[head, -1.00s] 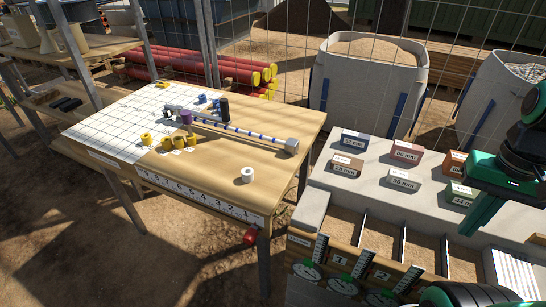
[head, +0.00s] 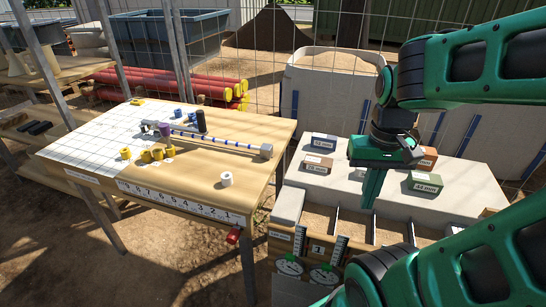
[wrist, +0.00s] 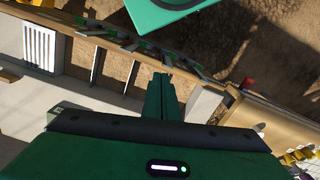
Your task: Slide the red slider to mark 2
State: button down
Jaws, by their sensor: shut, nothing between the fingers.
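The red slider (head: 233,235) sits below the front edge of the wooden table, near the right end of the white numbered scale (head: 180,200). It is close to the low numbers; its exact mark is too small to tell. In the wrist view, a small red piece (wrist: 248,83) at the table's edge looks like the slider. My gripper (head: 368,203) is shut and empty, pointing down over the sand-bin bench, to the right of the slider and well apart from it. The closed fingers show in the wrist view (wrist: 164,84).
On the table (head: 250,165) are a white cylinder (head: 227,179), yellow pieces, a purple piece and a blue-striped rod (head: 220,139). The bench (head: 290,205) with bins, dials and labelled blocks (head: 424,182) stands at right. Bare ground lies before the table.

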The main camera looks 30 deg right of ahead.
jog(key=shift+s, duration=0.1)
jog(key=w+f+m+t, duration=0.1)
jog(key=w+f+t, duration=0.25)
jog(key=w, duration=1.15)
jog(key=w+f+t, duration=0.2)
jog(key=w+t, duration=0.2)
jog(key=w, duration=1.1)
jog(key=shift+y, duration=0.3)
jog(key=x, duration=0.7)
jog(key=w+r+x, duration=0.1)
jog(key=x, duration=0.2)
jog(key=shift+w+a+f, duration=0.25)
jog(key=shift+w+a, duration=0.05)
jog(key=shift+a, duration=0.05)
jog(key=shift+w+a, duration=0.6)
